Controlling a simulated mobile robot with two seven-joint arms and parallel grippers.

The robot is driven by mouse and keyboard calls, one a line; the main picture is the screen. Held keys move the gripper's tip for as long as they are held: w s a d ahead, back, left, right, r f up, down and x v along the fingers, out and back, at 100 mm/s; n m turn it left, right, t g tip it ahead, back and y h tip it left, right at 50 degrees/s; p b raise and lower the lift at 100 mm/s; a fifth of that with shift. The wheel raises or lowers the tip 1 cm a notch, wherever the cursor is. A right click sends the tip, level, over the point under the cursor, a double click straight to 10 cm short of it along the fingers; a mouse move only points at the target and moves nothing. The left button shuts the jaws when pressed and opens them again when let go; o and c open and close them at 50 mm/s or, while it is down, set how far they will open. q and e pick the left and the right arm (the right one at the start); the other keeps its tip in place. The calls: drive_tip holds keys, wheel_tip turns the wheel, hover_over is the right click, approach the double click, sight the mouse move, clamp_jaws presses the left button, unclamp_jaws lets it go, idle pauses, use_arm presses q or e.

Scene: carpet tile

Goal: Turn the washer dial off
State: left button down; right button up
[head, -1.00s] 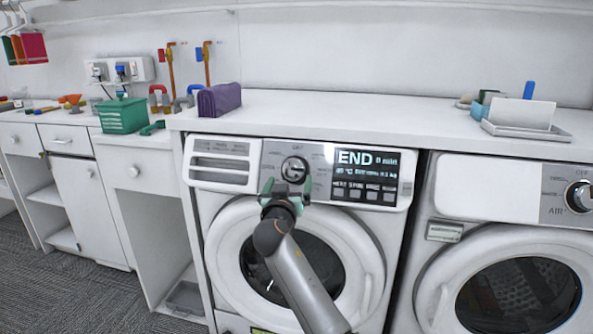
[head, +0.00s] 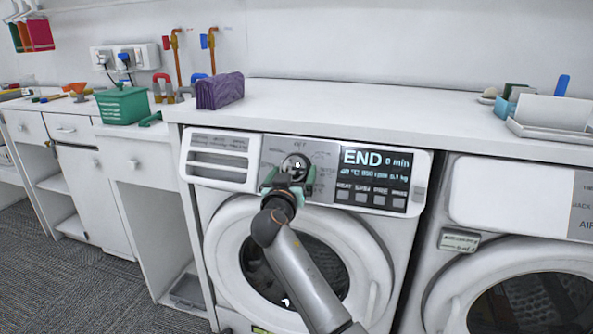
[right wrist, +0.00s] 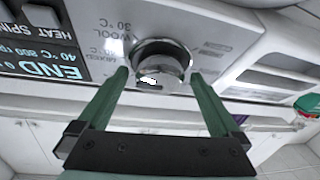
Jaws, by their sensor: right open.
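The washer dial (head: 296,164) is a round silver knob on the washer's control panel, left of the black display (head: 375,178) that reads END and 0 min. My right gripper (head: 290,180) is at the dial, its green fingers open. In the right wrist view the dial (right wrist: 160,68) lies between and just beyond the fingertips of the right gripper (right wrist: 158,75), with a gap visible on both sides. Part of the dial's lower side is hidden by the gripper in the head view. My left gripper is not in view.
The washer's round door (head: 225,235) is below the panel. A second machine (head: 510,190) stands to the right. A green basket (head: 122,106) is at the left.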

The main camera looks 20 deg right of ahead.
drive_tip(key=shift+w, duration=0.1)
drive_tip(key=shift+c, duration=0.2)
drive_tip(key=c, duration=1.2)
